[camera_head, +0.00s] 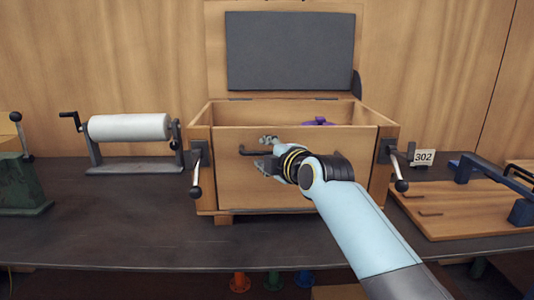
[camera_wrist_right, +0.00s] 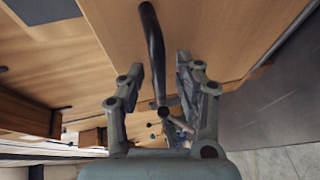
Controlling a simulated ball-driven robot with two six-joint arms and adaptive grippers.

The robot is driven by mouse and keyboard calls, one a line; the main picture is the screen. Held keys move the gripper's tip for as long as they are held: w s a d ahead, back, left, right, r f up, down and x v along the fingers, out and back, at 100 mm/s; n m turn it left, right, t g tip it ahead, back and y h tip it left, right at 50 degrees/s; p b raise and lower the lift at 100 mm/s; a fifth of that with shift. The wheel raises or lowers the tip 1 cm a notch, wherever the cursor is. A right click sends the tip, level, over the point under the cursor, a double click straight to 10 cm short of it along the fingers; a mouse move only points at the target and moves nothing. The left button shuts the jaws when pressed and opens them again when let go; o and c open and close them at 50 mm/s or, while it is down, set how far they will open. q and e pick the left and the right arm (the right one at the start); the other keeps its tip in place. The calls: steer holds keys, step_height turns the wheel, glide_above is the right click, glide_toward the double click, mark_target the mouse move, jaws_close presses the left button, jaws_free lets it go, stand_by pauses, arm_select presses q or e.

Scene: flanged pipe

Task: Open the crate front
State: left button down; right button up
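The wooden crate (camera_head: 220,112) stands on the bench with its lid (camera_head: 290,50) raised. Its front panel (camera_head: 235,185) is upright, with a dark bar handle (camera_head: 250,153) near the top. A lever latch (camera_head: 197,170) hangs at the left side and another (camera_head: 396,170) at the right; both knobs point down. My right gripper (camera_head: 268,153) is at the handle. In the wrist view the gripper (camera_wrist_right: 158,72) is open, with the dark handle bar (camera_wrist_right: 152,40) running between its fingers; contact cannot be told. My left gripper is out of view.
A purple object (camera_head: 318,122) shows inside the crate. A white roll on a stand (camera_head: 128,128) and a green device (camera_head: 22,180) are at left. Bare bench lies in front of the roll.

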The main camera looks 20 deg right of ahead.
jaws_close()
stand_by(0.3)
